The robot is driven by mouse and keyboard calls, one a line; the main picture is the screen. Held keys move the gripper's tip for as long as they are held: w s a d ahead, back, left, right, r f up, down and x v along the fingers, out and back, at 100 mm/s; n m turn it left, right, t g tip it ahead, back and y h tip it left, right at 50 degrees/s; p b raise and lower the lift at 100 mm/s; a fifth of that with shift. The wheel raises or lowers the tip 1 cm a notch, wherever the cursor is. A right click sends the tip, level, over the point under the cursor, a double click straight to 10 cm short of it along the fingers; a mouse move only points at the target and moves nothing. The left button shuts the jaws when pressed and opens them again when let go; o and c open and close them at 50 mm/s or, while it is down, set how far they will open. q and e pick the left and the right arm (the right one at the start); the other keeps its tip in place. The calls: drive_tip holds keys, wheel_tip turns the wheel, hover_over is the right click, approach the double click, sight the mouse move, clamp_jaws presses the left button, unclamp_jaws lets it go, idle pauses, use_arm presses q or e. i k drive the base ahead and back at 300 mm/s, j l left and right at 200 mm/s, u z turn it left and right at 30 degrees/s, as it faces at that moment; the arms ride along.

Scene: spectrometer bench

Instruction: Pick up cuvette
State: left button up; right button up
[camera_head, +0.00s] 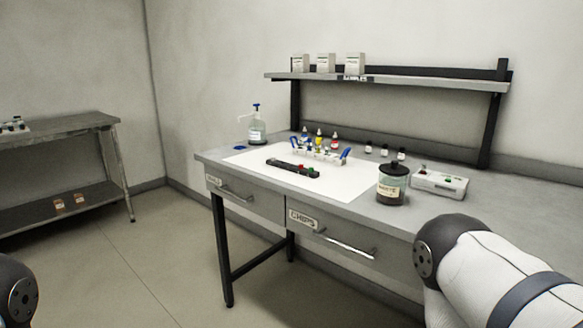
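A dark narrow holder (281,166) lies on the white mat (256,158) on the bench, with a small red piece and a small green piece at its right part. A white rack (318,154) with blue ends stands just behind it, with small coloured items at it. I cannot pick out a cuvette for sure at this size. Neither of my grippers is in view; only parts of my arms show at the lower left and lower right, away from the holder.
A dark-lidded waste jar (391,190) and a white box-shaped device (439,185) stand on the right of the bench (492,212). A wash bottle (257,129) stands back left. Small dropper bottles (334,139) stand behind the rack. A shelf (420,83) overhangs the back. The mat's front is clear.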

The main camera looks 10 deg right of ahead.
sight(423, 170)
drive_tip(key=i+l+z, duration=0.15)
drive_tip(key=z, duration=0.25)
drive_tip(key=i+z, duration=0.2)
drive_tip(key=z, duration=0.2)
drive_tip(key=i+l+z, duration=0.1)
drive_tip(key=z, duration=0.3)
drive_tip(key=i, duration=0.1)
